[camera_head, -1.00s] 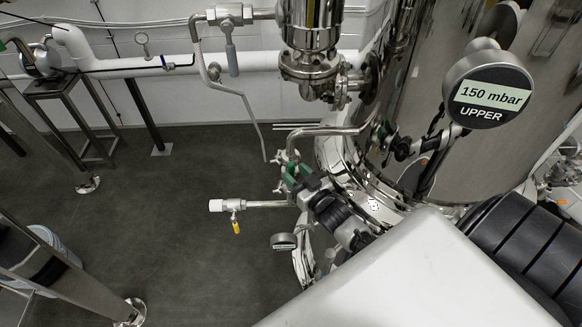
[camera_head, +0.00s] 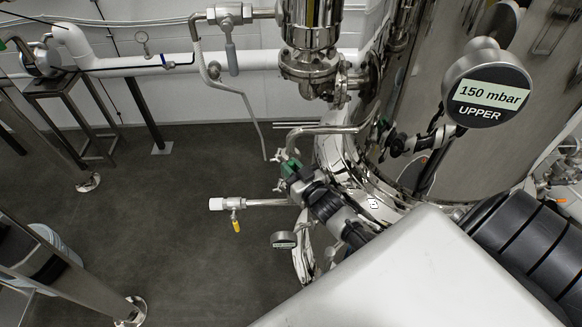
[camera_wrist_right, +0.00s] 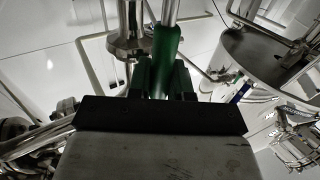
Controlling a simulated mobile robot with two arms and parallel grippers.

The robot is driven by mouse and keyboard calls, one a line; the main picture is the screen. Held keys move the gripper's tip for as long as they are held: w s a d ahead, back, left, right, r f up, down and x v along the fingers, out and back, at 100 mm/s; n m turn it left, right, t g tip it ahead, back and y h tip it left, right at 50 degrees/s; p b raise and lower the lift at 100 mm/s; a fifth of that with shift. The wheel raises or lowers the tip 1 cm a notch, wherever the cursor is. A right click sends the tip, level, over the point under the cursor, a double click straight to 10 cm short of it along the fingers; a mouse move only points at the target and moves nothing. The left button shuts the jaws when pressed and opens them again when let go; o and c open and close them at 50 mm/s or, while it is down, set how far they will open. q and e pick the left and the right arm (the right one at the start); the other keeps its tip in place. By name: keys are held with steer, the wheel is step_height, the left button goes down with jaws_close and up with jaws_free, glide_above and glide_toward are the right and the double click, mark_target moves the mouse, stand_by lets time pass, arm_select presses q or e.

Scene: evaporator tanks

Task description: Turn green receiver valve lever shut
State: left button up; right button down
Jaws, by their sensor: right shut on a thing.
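The green receiver valve lever (camera_head: 290,170) shows beside the lower part of the steel tank, under a bent pipe. My right gripper (camera_head: 296,180) is at the lever and covers part of it. In the right wrist view the green lever (camera_wrist_right: 166,52) rises between the two fingers of the right gripper (camera_wrist_right: 165,82), and the gripper is shut on it. The valve body behind the lever is mostly hidden. My left gripper does not show in the head view.
A pipe with a white end and a yellow lever (camera_head: 236,222) sticks out left of my gripper. The large steel tank (camera_head: 440,150) stands close on the right. The dark floor (camera_head: 160,230) on the left is open.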

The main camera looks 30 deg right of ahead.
steer(key=shift+w+a+r+n+g+p, duration=0.25)
steer(key=shift+a+n+g+p, duration=0.1)
steer(key=shift+n+p, duration=0.25)
steer(key=w+a+f+n+g+h+b, duration=0.1)
steer(key=w+a+f+n+g+h, duration=0.3)
steer(key=a+f+n+g+h, duration=0.2)
steer(key=shift+a+f+n+g+h+b, duration=0.35)
steer(key=shift+f+n+g, duration=0.6)
steer(key=shift+f+n, duration=0.9)
steer(key=shift+r+n, duration=0.2)
steer(key=shift+n, duration=0.05)
steer(key=c, duration=1.1)
jaws_free()
steer(key=shift+o, duration=0.2)
